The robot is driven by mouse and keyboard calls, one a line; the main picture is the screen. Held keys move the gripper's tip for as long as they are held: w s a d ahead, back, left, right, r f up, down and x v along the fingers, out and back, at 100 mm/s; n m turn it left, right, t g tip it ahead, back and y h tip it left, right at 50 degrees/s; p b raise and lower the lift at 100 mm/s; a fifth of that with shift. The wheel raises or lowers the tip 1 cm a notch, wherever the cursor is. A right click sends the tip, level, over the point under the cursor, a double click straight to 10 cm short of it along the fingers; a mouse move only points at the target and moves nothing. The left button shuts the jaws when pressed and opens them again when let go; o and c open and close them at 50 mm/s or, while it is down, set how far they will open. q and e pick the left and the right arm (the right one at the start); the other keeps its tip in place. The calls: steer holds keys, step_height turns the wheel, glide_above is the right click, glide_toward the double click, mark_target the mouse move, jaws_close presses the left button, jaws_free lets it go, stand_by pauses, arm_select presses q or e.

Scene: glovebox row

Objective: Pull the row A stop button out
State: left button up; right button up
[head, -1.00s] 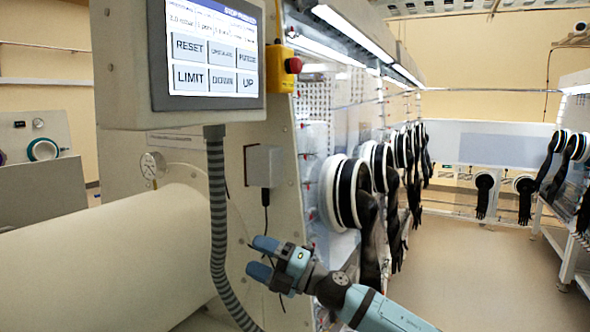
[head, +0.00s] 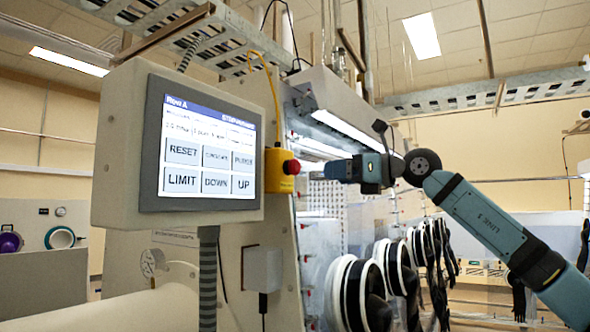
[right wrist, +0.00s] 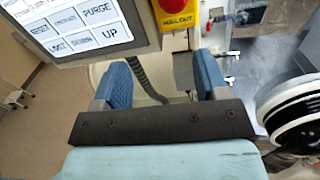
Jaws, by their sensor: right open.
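The row A stop button (head: 291,167) is a red mushroom head on a yellow box (head: 275,171) at the right edge of the control panel. In the right wrist view the yellow box (right wrist: 178,20) reads "PULL OUT", and the red button (right wrist: 183,3) is cut by the top edge. My right gripper (head: 312,167) is level with the button and close to its right side, pointing left at it. In the right wrist view its two blue fingers are spread with nothing between them, and the button lies beyond the fingertips. Whether they touch it I cannot tell. My left gripper is out of view.
The panel screen (head: 205,152), headed "Row A", stands left of the button. A yellow cable rises from the box. Black glove ports (head: 350,290) line the glovebox front below my right arm. A ribbed conduit (head: 208,280) hangs under the panel.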

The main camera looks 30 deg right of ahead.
mark_target(298, 165)
steer(key=shift+t+h, duration=0.3)
steer(key=shift+h, duration=0.3)
steer(key=w+a+r+p, duration=0.1)
steer(key=w, duration=0.2)
steer(key=w+a+r+p, duration=0.1)
steer(key=w+a+p, duration=0.1)
steer(key=w, duration=0.2)
steer(key=w+a+p, duration=0.1)
steer(key=w, duration=0.2)
steer(key=shift+w+a+r, duration=0.15)
steer(key=shift+a+r, duration=0.05)
steer(key=shift+r, duration=0.2)
steer(key=shift+w+a+f, duration=0.1)
steer(key=shift+w+a, duration=0.05)
steer(key=shift+w, duration=0.1)
steer(key=shift+c, duration=0.5)
